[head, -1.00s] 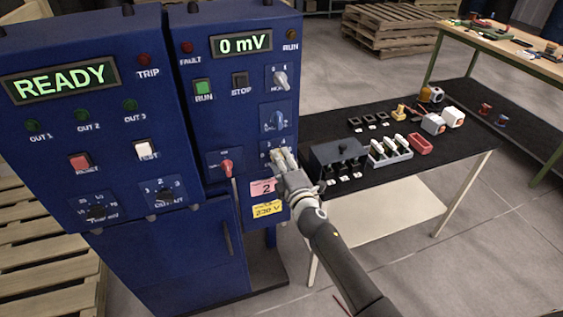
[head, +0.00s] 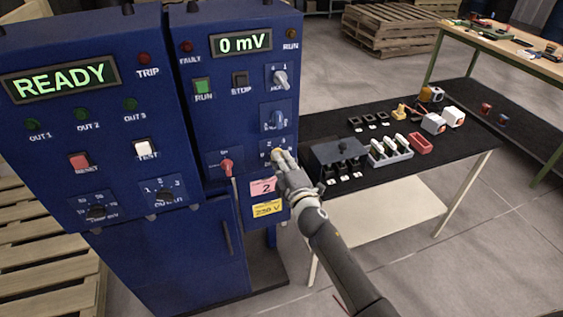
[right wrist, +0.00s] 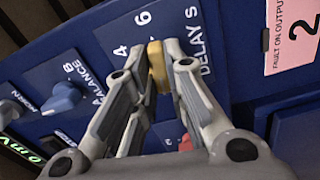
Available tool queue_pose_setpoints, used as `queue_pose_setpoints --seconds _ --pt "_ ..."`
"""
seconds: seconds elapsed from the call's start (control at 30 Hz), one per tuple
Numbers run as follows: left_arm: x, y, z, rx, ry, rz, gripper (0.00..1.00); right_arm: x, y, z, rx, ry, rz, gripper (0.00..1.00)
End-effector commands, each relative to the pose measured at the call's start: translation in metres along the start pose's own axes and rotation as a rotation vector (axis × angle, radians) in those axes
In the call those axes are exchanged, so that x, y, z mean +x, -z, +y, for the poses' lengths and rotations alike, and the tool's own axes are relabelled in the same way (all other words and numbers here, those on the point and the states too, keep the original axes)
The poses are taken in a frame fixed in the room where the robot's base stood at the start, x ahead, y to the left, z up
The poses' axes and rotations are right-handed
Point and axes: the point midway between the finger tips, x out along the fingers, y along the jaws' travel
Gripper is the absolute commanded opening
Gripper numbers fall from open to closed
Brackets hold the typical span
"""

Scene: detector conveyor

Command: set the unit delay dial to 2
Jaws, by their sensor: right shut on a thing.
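The delay dial (right wrist: 157,66) is a yellow knob on the right-hand blue unit (head: 240,130), with "DELAY S" and the numbers 4 and 6 beside it in the right wrist view. My right gripper (head: 279,157) is shut on this dial, one grey finger on each side. In the right wrist view, the gripper (right wrist: 158,75) hides part of the dial and its scale. I cannot tell which number the dial points to. My left gripper is not in view.
Above the delay dial is the blue balance dial (head: 278,119). A red switch (head: 226,168) sits to its left, and a pink tag (head: 262,187) marked 2 hangs below. A black table (head: 400,175) with several parts stands close on the right.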

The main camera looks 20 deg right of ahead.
Motion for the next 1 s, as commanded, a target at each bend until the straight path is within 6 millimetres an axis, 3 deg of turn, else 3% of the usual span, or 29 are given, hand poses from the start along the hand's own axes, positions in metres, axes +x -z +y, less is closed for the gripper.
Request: queue_pose_setpoints --seconds 0.6,1.0 --pt "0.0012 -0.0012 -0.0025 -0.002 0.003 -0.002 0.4 -0.0003 -0.0001 -0.0008 0.564 0.001 -0.002 0.0" --pt "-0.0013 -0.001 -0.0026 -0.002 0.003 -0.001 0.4 -0.0003 0.0 -0.0013 0.818 0.002 -0.002 0.0"
